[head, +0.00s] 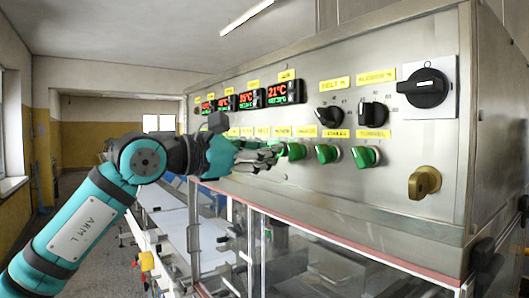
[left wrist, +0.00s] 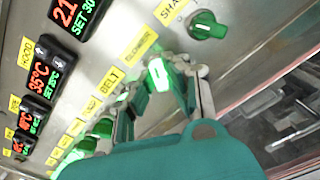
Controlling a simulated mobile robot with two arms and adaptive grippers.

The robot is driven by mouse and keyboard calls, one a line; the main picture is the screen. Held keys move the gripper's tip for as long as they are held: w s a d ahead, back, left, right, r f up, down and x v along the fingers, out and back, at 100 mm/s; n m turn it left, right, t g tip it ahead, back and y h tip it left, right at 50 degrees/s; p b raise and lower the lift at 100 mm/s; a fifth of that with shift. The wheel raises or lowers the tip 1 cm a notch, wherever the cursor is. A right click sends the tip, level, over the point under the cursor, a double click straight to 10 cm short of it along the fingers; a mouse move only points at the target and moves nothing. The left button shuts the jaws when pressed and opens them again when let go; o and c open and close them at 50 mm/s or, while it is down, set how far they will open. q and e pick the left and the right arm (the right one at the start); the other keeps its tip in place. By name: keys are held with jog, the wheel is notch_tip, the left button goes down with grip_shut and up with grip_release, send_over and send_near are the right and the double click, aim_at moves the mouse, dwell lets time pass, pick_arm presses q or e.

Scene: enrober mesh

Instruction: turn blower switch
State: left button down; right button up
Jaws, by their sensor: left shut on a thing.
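The blower switch (left wrist: 158,75) is a green, brightly lit knob below the yellow BLOWER label (left wrist: 138,47) in the left wrist view. My left gripper (left wrist: 175,72) has its fingers around this knob and is shut on it. In the head view my left gripper (head: 277,153) reaches the lower row of knobs from the left and mostly hides the blower switch. The neighbouring green knob under the SHAKER label (left wrist: 207,25) stands free beside the gripper. My right gripper is not in view.
More green knobs (head: 366,156) continue along the row to the right. Above are two black dials (head: 329,115), red-green temperature displays (head: 285,92) and a large black rotary switch (head: 426,88). A brass key switch (head: 424,183) sits lower right. A clear-walled enclosure (head: 320,265) lies below the panel.

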pick_arm(q)
jog(key=c, duration=1.4)
grip_release()
jog(key=shift+o, duration=0.2)
jog(key=v, duration=1.2)
jog(key=shift+w+f, duration=0.1)
